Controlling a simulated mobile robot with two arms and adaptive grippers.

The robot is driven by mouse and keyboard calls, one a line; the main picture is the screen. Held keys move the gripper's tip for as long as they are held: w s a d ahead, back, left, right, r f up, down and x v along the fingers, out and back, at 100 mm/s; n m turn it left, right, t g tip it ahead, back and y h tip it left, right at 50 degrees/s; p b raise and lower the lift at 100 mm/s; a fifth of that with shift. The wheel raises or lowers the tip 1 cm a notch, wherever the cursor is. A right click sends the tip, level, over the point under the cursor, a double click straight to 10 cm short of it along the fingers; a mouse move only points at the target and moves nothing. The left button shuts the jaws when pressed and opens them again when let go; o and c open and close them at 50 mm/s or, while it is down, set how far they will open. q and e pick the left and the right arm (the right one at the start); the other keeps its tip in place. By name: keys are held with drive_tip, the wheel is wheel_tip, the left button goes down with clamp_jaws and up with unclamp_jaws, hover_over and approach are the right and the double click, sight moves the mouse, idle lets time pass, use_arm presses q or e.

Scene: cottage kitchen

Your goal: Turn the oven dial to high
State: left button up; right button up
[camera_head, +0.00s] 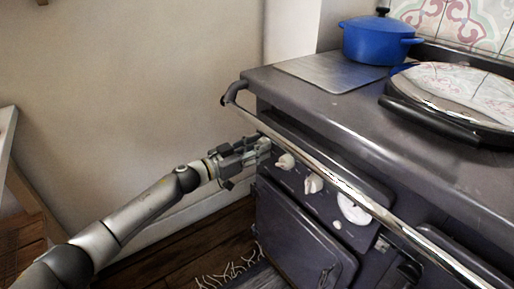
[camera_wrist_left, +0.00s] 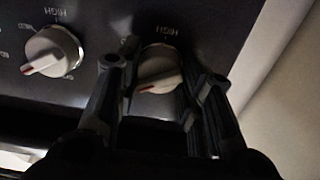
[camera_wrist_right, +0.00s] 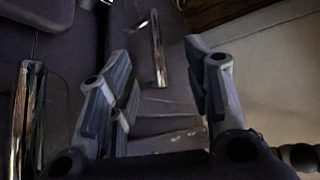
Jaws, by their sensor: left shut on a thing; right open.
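The dark oven (camera_head: 330,110) has a row of white dials on its front. My left gripper (camera_head: 264,147) is at the left end of this row in the head view. In the left wrist view its two fingers are shut on a white dial (camera_wrist_left: 158,68), one on each side. That dial's red mark points to the lower left, and a HIGH label shows above it. The fingers hide parts of its rim, and the gripper covers most of it in the head view. My right gripper (camera_wrist_right: 158,58) is open and empty in the right wrist view, and out of the head view.
A neighbouring dial (camera_wrist_left: 52,52) sits close beside the held one. A metal rail (camera_head: 345,185) runs along the oven front just above the dials. A blue pot (camera_head: 375,42) and a round lid (camera_head: 465,90) are on top. The wall is left of the oven.

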drive_tip(key=s+d+f+g+h+p, duration=0.1)
drive_tip(key=s+d+f+g+p, duration=0.15)
drive_tip(key=s+g, duration=0.4)
use_arm(q)
drive_tip(key=shift+w+r+m+b, duration=0.1)
drive_tip(key=shift+m+b, duration=1.9)
drive_tip(key=shift+m, duration=10)
use_arm(e)
drive_tip(key=w+a+r+t+y, duration=0.1)
drive_tip(key=w+a+r+t, duration=0.1)
drive_tip(key=w+t, duration=0.3)
drive_tip(key=w+a+r+t+y, duration=0.1)
drive_tip(key=w+a+r+t, duration=0.1)
drive_tip(key=w+r+t, duration=0.3)
drive_tip(key=shift+w+a, duration=0.25)
drive_tip(key=shift+w, duration=0.65)
drive_tip(key=shift+f, duration=0.1)
use_arm(q)
drive_tip(key=o, duration=1)
drive_tip(key=shift+o, duration=0.2)
drive_tip(key=shift+a, duration=0.1)
